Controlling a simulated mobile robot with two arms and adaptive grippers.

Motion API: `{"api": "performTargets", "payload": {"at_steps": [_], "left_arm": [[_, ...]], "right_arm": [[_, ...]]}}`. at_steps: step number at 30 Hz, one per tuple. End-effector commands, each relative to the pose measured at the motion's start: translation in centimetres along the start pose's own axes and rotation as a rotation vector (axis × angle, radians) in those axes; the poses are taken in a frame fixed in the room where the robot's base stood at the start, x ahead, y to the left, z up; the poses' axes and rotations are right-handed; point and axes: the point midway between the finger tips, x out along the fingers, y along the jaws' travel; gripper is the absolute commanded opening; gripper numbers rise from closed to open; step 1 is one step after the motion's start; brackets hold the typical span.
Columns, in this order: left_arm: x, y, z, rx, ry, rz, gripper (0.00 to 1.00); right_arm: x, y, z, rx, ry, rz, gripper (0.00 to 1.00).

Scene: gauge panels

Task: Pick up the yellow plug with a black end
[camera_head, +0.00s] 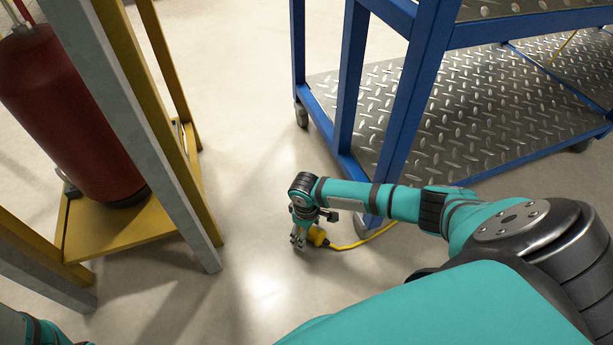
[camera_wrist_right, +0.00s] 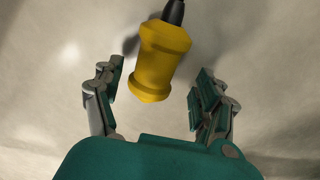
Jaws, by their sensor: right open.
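The yellow plug (camera_head: 317,236) lies on the floor near the foot of the blue cart, with a yellow cable running from it to the right. In the right wrist view the yellow plug (camera_wrist_right: 160,60) has a black end at the top of the picture. My right gripper (camera_head: 300,238) is low, beside the plug. In the right wrist view my right gripper (camera_wrist_right: 156,88) is open, and the plug's lower end lies between the levels of its two fingertips, not touching either. My left gripper is not in view; only a bit of teal arm shows at the lower left.
A blue cart (camera_head: 345,85) with metal tread-plate shelves stands at the upper right, close to my right arm. A yellow and grey frame (camera_head: 165,130) with a red fire extinguisher (camera_head: 70,115) stands at the left. The floor between them is clear.

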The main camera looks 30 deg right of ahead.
Motion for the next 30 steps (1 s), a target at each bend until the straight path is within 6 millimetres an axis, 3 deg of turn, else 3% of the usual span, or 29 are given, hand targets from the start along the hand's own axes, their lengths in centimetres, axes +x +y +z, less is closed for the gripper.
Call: {"api": "performTargets", "payload": {"at_steps": [7,18,23,30], "left_arm": [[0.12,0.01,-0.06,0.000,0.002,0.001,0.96],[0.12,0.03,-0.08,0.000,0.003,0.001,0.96],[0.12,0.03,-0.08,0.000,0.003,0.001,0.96],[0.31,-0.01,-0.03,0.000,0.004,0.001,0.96]], "right_arm": [[-0.02,0.01,-0.03,0.000,0.001,0.000,0.73],[-0.01,-0.01,-0.03,0.000,0.001,0.000,0.24],[-0.02,-0.01,-0.05,0.000,0.001,0.000,0.07],[-0.21,0.00,-0.04,0.000,0.001,0.000,0.07]]}}
